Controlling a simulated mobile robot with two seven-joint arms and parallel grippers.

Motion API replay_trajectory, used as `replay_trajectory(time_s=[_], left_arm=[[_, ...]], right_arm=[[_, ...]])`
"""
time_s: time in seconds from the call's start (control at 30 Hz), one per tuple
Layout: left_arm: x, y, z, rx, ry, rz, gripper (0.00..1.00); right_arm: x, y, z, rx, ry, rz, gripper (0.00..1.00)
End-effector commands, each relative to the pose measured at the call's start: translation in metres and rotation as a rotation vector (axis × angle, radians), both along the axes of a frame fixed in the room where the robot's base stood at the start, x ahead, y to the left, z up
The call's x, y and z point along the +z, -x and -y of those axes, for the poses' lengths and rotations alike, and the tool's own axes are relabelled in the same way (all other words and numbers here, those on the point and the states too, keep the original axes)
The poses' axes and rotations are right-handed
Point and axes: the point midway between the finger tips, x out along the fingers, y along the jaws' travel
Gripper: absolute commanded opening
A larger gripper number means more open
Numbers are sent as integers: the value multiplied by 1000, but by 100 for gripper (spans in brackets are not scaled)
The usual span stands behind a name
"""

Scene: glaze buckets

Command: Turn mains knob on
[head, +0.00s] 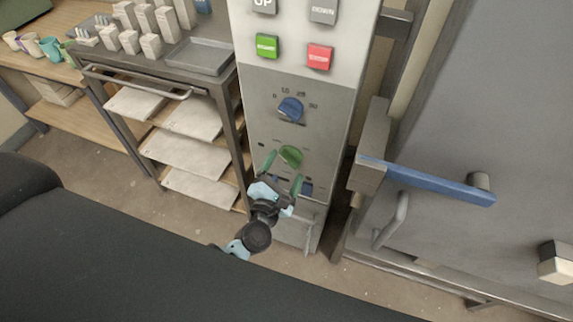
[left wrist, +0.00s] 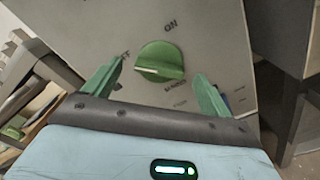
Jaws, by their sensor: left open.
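The mains knob (head: 290,156) is a round green dial on the grey lower part of the control panel (head: 265,120). In the left wrist view the green knob (left wrist: 160,62) sits between and a little beyond my fingertips, with "ON" at its upper right and a partly hidden label to its left. Its ridge points toward that left label. My left gripper (head: 283,168) is open, with its green fingers spread on either side of the knob; the left wrist view shows the same open fingers (left wrist: 162,85). They appear apart from the knob. My right gripper is not in view.
A blue dial (head: 291,109) sits above the knob, with green (head: 267,46) and red (head: 319,56) buttons higher up. A shelf rack (head: 190,150) stands left of the panel. A grey door with a blue lever (head: 430,182) is at the right.

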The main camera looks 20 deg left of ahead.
Motion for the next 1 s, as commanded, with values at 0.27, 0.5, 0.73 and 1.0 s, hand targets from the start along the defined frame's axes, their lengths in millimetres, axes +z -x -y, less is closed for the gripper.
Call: replay_trajectory(time_s=[0.27,0.5,0.73,1.0], left_arm=[[-1,-19,1,0,1,-1,84],[-1,-19,1,0,1,-1,84],[-1,-19,1,0,1,-1,55],[-1,-19,1,0,-5,-1,39]], right_arm=[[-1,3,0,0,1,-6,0],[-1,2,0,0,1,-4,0],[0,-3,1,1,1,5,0],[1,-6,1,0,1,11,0]])
